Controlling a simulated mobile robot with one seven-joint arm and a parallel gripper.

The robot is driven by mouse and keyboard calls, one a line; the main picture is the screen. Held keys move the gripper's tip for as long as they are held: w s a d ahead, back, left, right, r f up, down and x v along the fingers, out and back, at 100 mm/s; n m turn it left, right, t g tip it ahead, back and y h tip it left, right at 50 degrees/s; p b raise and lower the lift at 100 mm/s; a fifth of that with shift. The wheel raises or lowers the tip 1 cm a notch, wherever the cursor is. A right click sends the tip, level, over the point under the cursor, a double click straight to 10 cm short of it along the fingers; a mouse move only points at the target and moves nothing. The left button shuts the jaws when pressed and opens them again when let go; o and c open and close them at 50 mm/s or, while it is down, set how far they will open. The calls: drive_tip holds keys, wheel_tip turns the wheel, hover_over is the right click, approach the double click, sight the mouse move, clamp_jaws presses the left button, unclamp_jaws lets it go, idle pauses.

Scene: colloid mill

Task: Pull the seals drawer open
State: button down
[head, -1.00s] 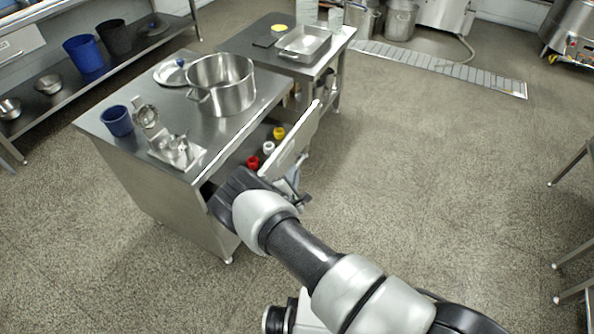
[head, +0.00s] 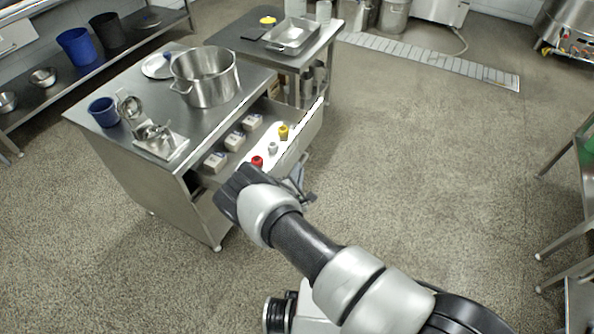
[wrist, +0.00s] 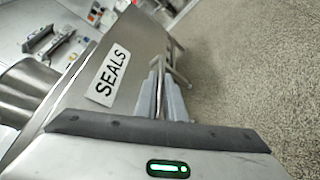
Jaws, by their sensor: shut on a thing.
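The seals drawer (head: 306,128) stands pulled out from the steel cabinet in the head view. Inside it are a red item (head: 257,162), a white item (head: 272,148), a yellow item (head: 283,131) and several white boxes (head: 234,141). In the wrist view the drawer front (wrist: 140,55) carries a SEALS label (wrist: 107,75). My gripper (wrist: 163,88) is shut at the drawer front beside the label, on what looks like the drawer handle. In the head view my arm hides part of the drawer's near end.
On the cabinet top (head: 150,88) stand a large pot (head: 206,80), a blue cup (head: 104,112) and a small metal device (head: 160,138). A second table (head: 250,38) with a tray (head: 291,36) is behind. The floor to the right of the drawer is clear.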

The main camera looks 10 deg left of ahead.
idle(0.3)
drive_tip(key=c, duration=1.8)
unclamp_jaws()
drive_tip(key=shift+c, duration=0.2)
drive_tip(key=p+v, duration=0.3)
drive_tip(key=v, duration=1.4)
drive_tip(key=shift+s, duration=0.25)
